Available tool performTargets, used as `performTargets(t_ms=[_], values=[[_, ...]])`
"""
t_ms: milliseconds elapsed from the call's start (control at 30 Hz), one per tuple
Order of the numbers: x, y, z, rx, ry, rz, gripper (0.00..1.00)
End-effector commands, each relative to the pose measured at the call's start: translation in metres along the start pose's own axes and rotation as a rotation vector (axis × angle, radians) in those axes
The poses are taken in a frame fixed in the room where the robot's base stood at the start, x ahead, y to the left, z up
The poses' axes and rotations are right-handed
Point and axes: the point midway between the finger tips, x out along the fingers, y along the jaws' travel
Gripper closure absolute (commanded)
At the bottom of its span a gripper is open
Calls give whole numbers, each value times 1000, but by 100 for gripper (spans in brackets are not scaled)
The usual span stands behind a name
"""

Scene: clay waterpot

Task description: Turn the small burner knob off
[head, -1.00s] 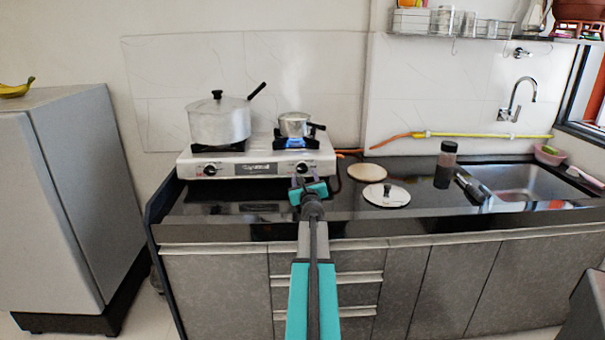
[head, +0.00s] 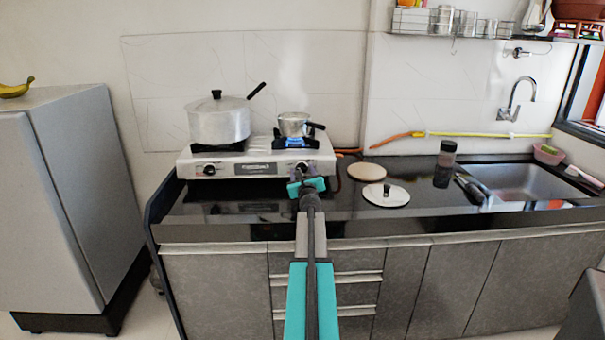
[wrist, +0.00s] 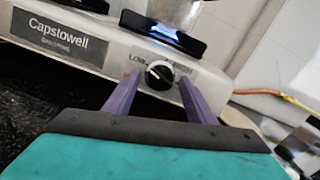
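The small burner knob (wrist: 158,74) is a black dial with a white mark on the stove's front panel, at the right end. It lies between the two purple fingers of my gripper (wrist: 155,88) in the wrist view. The fingers stand apart on either side of the knob, and I cannot tell whether they touch it. A blue flame (wrist: 165,33) burns under the small pot (head: 293,124). In the head view my gripper (head: 302,172) is at the stove front and partly hides the knob.
A large lidded pot (head: 218,122) stands on the left burner of the stove (head: 185,170). A wooden disc (head: 366,172) and a round lid (head: 386,195) lie on the black counter to the right. A dark jar (head: 445,160) stands near the sink (head: 525,184).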

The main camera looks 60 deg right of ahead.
Motion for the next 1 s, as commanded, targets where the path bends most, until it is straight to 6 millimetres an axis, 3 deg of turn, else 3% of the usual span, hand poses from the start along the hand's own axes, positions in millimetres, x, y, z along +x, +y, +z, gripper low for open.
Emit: performTargets(t_ms=[33, 233, 667, 1000], values=[[0, 0, 0, 0, 0, 0, 58], [0, 0, 0, 0, 0, 0, 90], [0, 0, -1, 63, 0, -15, 89], [0, 1, -2, 251, 1, -58, 89]])
